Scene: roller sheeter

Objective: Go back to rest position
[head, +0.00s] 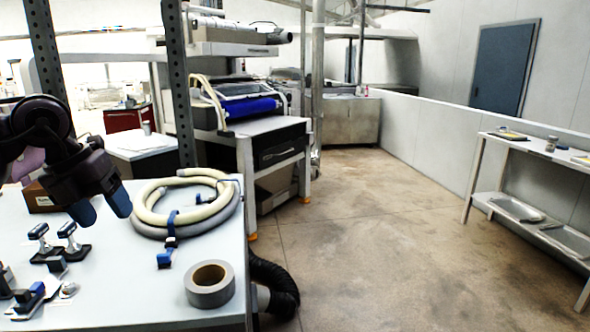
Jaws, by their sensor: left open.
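My left gripper (102,208) comes in from the left edge of the head view. It has dark links and blue fingertips, set apart, with nothing visible between them. It hangs above the white worktable (140,290), left of a coiled hose. My right gripper does not show in this view.
On the table lie a coiled cream and grey hose (157,226), a roll of grey tape (210,283), small clamps (70,238) and a brown box (40,198). A metal post (178,80) rises behind. The sheeter (262,130) stands beyond. The floor (370,230) to the right is clear.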

